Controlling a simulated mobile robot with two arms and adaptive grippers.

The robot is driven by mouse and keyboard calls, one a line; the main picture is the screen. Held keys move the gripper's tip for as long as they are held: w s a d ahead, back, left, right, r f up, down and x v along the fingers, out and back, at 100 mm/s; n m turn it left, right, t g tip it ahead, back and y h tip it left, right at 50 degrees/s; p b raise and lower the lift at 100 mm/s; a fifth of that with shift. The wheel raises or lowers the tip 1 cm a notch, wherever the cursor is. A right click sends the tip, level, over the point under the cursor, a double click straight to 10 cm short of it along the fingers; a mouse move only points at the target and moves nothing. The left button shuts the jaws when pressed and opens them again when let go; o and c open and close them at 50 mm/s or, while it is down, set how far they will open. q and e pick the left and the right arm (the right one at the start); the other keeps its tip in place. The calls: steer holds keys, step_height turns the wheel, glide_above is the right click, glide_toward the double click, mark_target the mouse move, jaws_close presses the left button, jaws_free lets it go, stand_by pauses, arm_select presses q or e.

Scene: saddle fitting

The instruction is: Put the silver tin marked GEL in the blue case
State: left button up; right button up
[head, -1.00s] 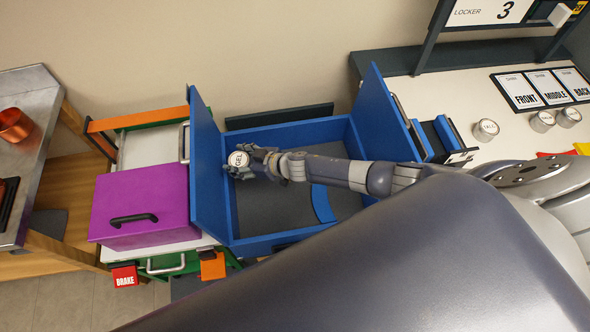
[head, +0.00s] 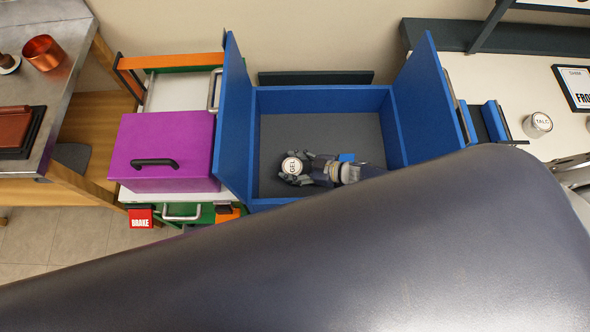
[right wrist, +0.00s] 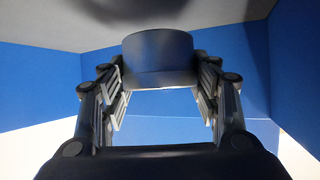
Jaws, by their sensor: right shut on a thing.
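The silver tin marked GEL (head: 291,166) is over the grey floor of the open blue case (head: 320,100), near its front left part. My right gripper (head: 296,173) is shut on the tin, reaching in from the right. In the right wrist view the tin (right wrist: 158,58) sits between the two fingers, dark in shade, with blue case walls around it. I cannot tell whether the tin touches the floor. My left gripper is not in view.
The case's side flaps stand up at its left (head: 232,125) and right (head: 427,100). A purple box (head: 165,150) stands to the left. A tin marked TALC (head: 538,123) stands on the white counter at right. My own dark arm link hides the foreground.

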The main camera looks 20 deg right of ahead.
mark_target(293, 171)
steer(key=shift+f+b, duration=1.6)
steer(key=shift+f, duration=0.3)
steer(key=shift+f, duration=0.1)
steer(key=shift+f, duration=0.15)
steer(key=o, duration=1.2)
steer(key=shift+c, duration=0.2)
steer(key=shift+r, duration=0.3)
steer(key=p+v, duration=0.3)
steer(key=v, duration=0.3)
steer(key=shift+s+d+r, duration=0.1)
steer(key=shift+d, duration=0.05)
steer(key=shift+s+d+r+p, duration=0.15)
steer(key=shift+s+d+p, duration=0.15)
steer(key=shift+d+p, duration=0.1)
